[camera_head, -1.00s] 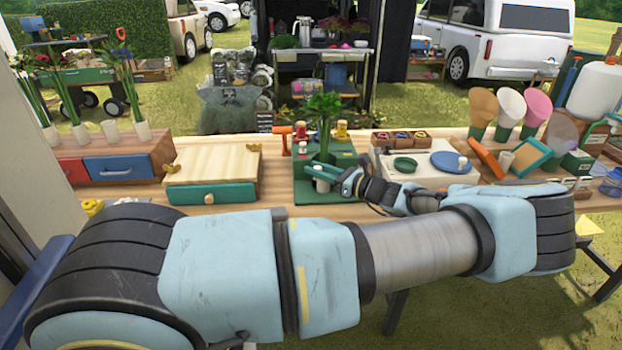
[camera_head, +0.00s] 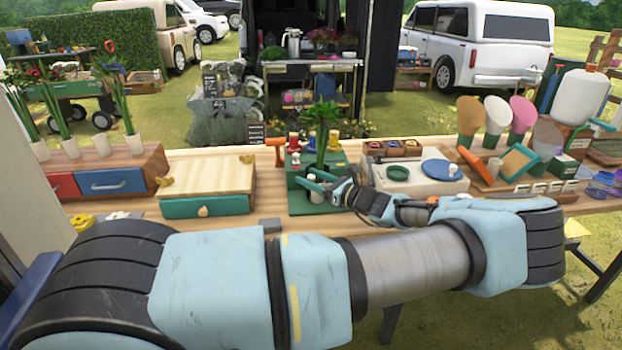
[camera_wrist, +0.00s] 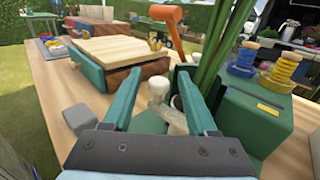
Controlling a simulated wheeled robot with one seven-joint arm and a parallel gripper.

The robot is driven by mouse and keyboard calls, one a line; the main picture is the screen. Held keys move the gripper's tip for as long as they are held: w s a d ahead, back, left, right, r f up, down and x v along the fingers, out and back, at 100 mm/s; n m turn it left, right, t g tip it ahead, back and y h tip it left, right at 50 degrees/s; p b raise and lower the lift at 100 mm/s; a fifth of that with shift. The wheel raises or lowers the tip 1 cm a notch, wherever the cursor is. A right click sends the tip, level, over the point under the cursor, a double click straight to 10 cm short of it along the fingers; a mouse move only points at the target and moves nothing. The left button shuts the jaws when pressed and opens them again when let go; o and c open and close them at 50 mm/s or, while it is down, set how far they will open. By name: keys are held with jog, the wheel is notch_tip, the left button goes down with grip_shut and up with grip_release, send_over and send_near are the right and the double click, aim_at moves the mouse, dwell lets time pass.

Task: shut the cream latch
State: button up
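The cream latch (camera_wrist: 162,101) is a short rounded cream piece low on the green stand (camera_wrist: 254,115), seen in the wrist view between my fingers. My gripper (camera_wrist: 156,75) is open, with its two teal fingers apart and nothing held. The fingers reach to either side of the latch in the picture; I cannot tell whether they touch it. In the head view my gripper (camera_head: 307,180) is at the front of the green stand (camera_head: 300,160), and a pale upright part shows by the fingers.
A wooden box with a teal drawer (camera_head: 232,206) stands left of the stand. An orange hammer-shaped handle (camera_wrist: 172,28) and green stems (camera_wrist: 211,55) rise close behind the latch. Yellow and blue spools (camera_wrist: 286,68) are at the right. A grey block (camera_wrist: 77,119) lies at the left.

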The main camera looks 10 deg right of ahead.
jog(key=b+v, duration=0.4)
jog(key=v, duration=0.6)
jog(key=shift+s+d, duration=0.25)
jog(key=shift+s, duration=0.05)
jog(key=a+f+n+g, duration=0.1)
jog(key=a+g, duration=0.1)
jog(key=a, duration=0.2)
jog(key=a+n+g, duration=0.2)
jog(key=a, duration=0.1)
jog(key=w+a+f+n+g, duration=0.1)
jog(key=a+n+g, duration=0.1)
jog(key=a, duration=0.2)
jog(key=shift+w+a+f+y, duration=0.1)
jog(key=shift+a+f+y, duration=0.2)
jog(key=shift+f, duration=0.05)
jog(key=s+a+n+g+h, duration=0.7)
jog(key=s+a+n+g, duration=0.15)
jog(key=a+n, duration=0.4)
jog(key=s+a+r+n+t+h, duration=0.1)
jog(key=s+a+r+n+h, duration=0.1)
jog(key=r+n, duration=0.2)
jog(key=s+a+r+n+t+h, duration=0.1)
jog(key=s+a+r+n+h, duration=0.1)
jog(key=r+n, duration=0.3)
jog(key=shift+s+a+r+h, duration=0.4)
jog(key=shift+a+r+h, duration=0.2)
jog(key=shift+a+r, duration=0.1)
